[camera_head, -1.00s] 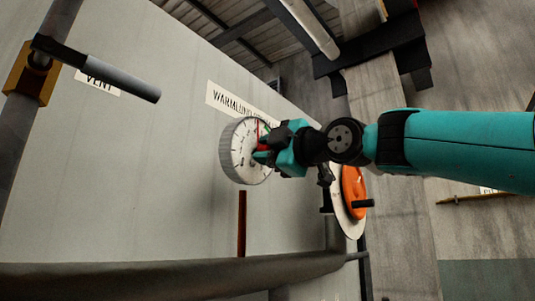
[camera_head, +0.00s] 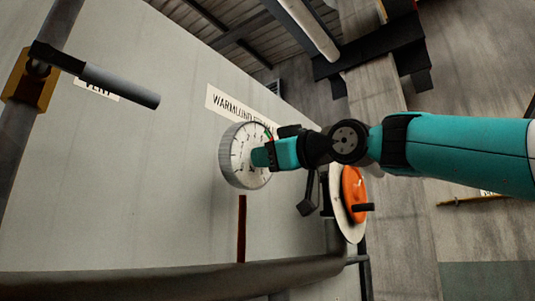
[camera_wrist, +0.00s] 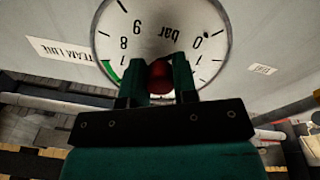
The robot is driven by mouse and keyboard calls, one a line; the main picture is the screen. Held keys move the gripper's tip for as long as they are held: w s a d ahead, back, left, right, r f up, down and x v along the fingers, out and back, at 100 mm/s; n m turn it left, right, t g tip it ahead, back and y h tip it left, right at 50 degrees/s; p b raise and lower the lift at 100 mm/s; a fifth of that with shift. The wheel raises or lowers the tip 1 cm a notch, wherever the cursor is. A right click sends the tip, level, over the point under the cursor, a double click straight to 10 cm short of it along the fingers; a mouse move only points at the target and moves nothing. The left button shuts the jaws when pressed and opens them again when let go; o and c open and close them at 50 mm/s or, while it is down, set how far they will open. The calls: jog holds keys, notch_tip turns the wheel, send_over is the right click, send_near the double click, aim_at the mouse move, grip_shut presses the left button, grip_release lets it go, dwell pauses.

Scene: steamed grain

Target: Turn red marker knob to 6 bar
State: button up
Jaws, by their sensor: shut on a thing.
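The round white gauge (camera_head: 238,156) with a grey rim is on the pale wall panel. The red knob (camera_wrist: 160,76) at the dial's centre is between the two teal fingers. My gripper (camera_wrist: 158,80) is shut on it, and in the head view my gripper (camera_head: 258,157) covers the middle of the dial.
A grey lever on a brass valve (camera_head: 28,80) sticks out at the left. An orange handwheel (camera_head: 353,190) is right of and below the gauge. A thick pipe (camera_head: 170,277) runs along the bottom. Labels are on the panel, one above the gauge (camera_head: 235,105).

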jog(key=shift+f+m, duration=0.1)
jog(key=shift+m, duration=0.6)
jog(key=o, duration=0.9)
jog(key=shift+b+v, duration=3.8)
jog(key=shift+v, duration=4.95)
jog(key=shift+w, duration=0.1)
